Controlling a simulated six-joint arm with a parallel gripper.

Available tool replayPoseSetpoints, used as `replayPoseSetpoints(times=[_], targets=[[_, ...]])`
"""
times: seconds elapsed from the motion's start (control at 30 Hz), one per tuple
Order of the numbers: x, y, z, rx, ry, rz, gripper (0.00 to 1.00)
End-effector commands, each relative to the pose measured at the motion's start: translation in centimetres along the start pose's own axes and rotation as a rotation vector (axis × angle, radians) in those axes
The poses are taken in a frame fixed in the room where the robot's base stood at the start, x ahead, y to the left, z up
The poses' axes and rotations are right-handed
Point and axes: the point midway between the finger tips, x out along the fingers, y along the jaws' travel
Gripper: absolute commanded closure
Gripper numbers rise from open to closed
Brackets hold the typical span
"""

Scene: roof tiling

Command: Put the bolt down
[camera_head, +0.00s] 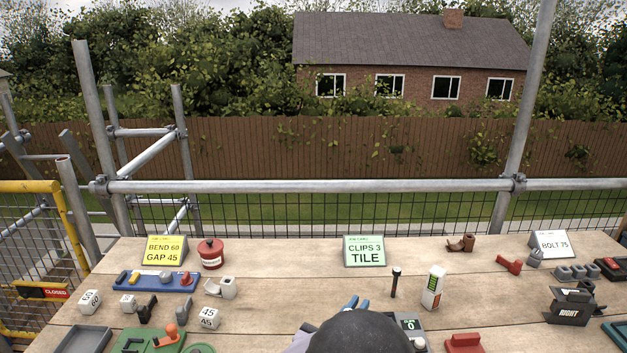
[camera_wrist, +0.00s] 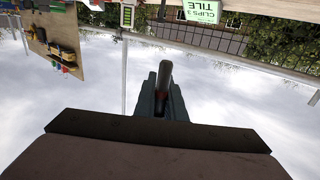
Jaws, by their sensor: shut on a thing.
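My gripper (camera_head: 357,304) shows at the bottom middle of the head view, its blue fingertips just beyond my dark round wrist. In the wrist view my gripper (camera_wrist: 165,92) is shut on a slim grey rod with a reddish part, which looks like the bolt (camera_wrist: 165,72). Its grey end sticks out past the fingertips, and its lower part is hidden between the jaws. In the head view I cannot make out the bolt. Whether it touches anything is not clear.
A dark upright stick (camera_head: 395,282) and a white-green box (camera_head: 433,287) stand right of my gripper. A green card (camera_head: 364,251) stands behind it, with bare bench (camera_head: 300,285) between. A "BOLT 75" card (camera_head: 550,244) stands at the right. A blue tray (camera_head: 155,282) lies left.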

Motion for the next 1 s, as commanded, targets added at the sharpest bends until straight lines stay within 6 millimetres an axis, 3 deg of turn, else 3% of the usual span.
replayPoseSetpoints(times=[0.13, 0.3, 0.47, 0.6, 0.77, 1.0], targets=[[-1.7, -4.9, -2.6, 0.002, 0.002, -0.248, 1.0], [-4.8, -9.3, -2.7, -0.004, -0.003, -0.511, 1.0], [-7.0, -11.3, -1.6, -0.006, -0.006, -0.7, 1.0], [-8.0, -11.5, 0.5, -0.007, -0.012, -0.827, 1.0], [-7.8, -9.8, 3.6, -0.005, -0.014, -0.898, 1.0], [-4.7, -4.9, 7.4, -0.002, -0.011, -0.822, 1.0]])
